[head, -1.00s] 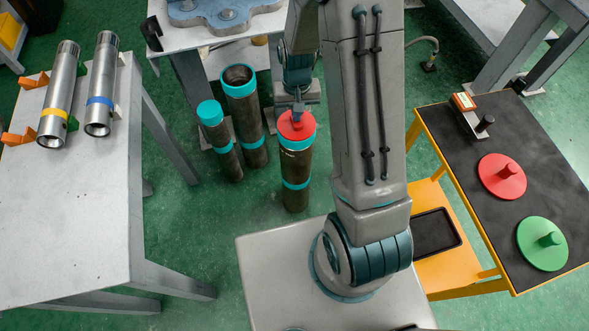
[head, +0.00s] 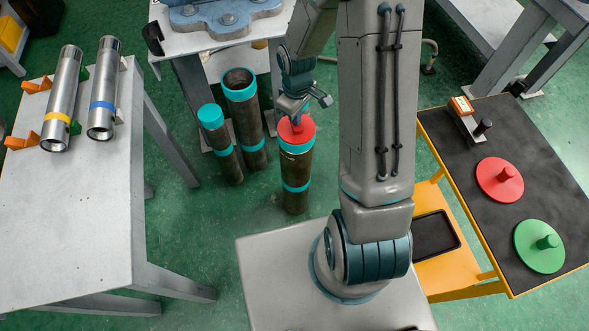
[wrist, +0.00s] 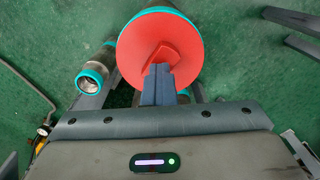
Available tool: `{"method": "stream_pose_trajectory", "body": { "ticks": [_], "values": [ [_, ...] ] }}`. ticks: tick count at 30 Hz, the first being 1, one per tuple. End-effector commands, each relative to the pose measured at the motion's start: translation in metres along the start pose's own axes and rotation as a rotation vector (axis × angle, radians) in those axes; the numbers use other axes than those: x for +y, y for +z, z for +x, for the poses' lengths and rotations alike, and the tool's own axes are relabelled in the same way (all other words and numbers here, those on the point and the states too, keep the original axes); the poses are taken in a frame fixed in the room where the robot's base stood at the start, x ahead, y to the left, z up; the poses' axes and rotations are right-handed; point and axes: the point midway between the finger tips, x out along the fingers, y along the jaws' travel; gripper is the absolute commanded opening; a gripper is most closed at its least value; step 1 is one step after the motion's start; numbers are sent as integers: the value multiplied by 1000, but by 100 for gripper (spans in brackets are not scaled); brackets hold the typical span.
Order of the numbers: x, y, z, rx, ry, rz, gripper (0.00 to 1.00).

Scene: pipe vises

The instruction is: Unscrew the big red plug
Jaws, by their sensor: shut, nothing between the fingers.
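The big red plug (head: 301,130) sits on top of a brown pipe (head: 296,170) with teal bands, which stands upright on the floor. In the wrist view the red plug (wrist: 185,40) is a wide disc with a raised red grip and a teal rim around it. My gripper (head: 296,119) is right at the plug's middle. In the wrist view my gripper (wrist: 160,72) has its fingers together, overlapping the grip's near end. Nothing shows between the fingers. Whether they touch the plug I cannot tell.
Two teal-rimmed pipes (head: 243,105) (head: 215,130) stand close left. A black-topped table (head: 470,140) at right holds a red disc (head: 500,180) and a green disc (head: 540,244) with knobs. Metal cylinders (head: 62,100) lie on the left table (head: 80,220).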

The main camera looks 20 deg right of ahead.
Motion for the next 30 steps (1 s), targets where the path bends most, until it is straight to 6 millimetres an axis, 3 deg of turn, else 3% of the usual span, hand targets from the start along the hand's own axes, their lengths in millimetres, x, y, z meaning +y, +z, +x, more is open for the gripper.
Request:
{"method": "stream_pose_trajectory", "body": {
  "ticks": [12, 21, 24, 30],
  "values": [
    [0, 0, -3, 0, -2, -605, 0],
    [0, 0, 0, 0, -1, -644, 0],
    [0, 0, 0, 0, -1, -643, 23],
    [0, 0, -1, -1, -1, -641, 23]
  ]
}}
